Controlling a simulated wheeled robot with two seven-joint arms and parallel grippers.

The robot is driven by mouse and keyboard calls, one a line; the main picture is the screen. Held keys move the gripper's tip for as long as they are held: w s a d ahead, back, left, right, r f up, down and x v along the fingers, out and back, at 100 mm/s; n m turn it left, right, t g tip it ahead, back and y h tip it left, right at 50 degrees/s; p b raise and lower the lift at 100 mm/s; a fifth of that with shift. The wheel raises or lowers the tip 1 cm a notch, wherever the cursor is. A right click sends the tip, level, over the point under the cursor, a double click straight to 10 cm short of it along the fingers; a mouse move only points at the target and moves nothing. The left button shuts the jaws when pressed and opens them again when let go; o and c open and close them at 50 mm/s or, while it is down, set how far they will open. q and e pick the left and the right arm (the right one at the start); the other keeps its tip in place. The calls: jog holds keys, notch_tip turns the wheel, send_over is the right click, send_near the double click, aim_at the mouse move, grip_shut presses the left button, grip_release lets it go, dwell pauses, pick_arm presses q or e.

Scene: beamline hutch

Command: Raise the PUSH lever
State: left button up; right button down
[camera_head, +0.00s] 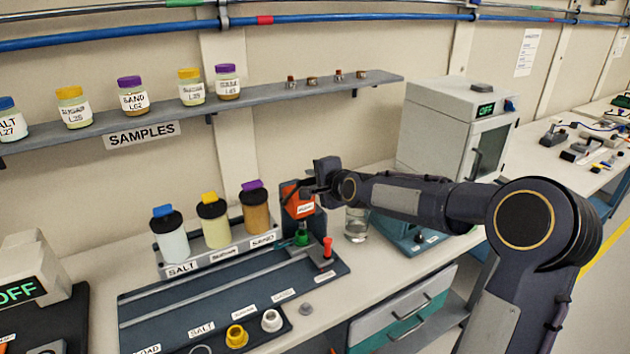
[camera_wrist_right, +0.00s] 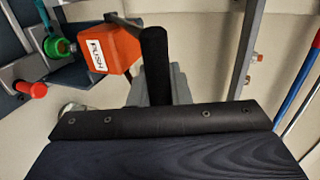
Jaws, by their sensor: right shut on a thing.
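The PUSH lever shows as an orange block (camera_head: 298,197) with a white label, above the far right end of the dark rail plate. In the right wrist view, the orange PUSH block (camera_wrist_right: 118,52) is at upper left, its label readable. My right gripper (camera_head: 318,182) is at the block's upper right side and is shut on the lever; the grip itself is mostly hidden. A dark upright bar stands against the block in the wrist view. A green part (camera_head: 301,238) sits below the block. My left gripper is not in view.
A red-topped peg (camera_head: 327,247) stands on the plate's right end. A glass beaker (camera_head: 356,225) is close to the right, under my arm. Salt, sugar and sand dispensers (camera_head: 212,221) stand to the left. The sample shelf (camera_head: 290,92) runs behind.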

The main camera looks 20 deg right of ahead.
jog(key=c, duration=1.3)
grip_release()
jog(key=shift+w, duration=0.1)
jog(key=shift+c, duration=0.2)
jog(key=b+v, duration=0.5)
jog(key=v, duration=0.3)
jog(key=shift+a, duration=0.1)
